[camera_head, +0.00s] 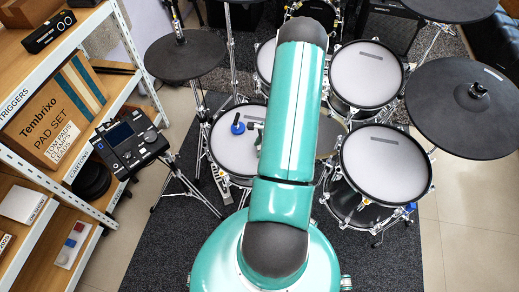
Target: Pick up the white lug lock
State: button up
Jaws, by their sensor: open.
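A small white block (63,259), which may be the white lug lock, sits on a pale card on the lower left shelf, beside a blue block (71,242) and a red block (79,228). It is too small to be sure. A round blue piece (238,128) lies on the mesh pad (228,150) left of my arm. A small grey and white part shows between it and my arm; I cannot tell what it is. My teal arm crosses the middle of the view, and I cannot make out my gripper.
A shelf rack (120,70) with boxes stands at the left. A drum module (128,143) is mounted beside it. White mesh pads (385,165) and dark cymbal pads (465,105) surround my arm. A dark rug (160,240) covers the floor, with open room at the front left.

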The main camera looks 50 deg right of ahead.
grip_shut()
dwell(0.3)
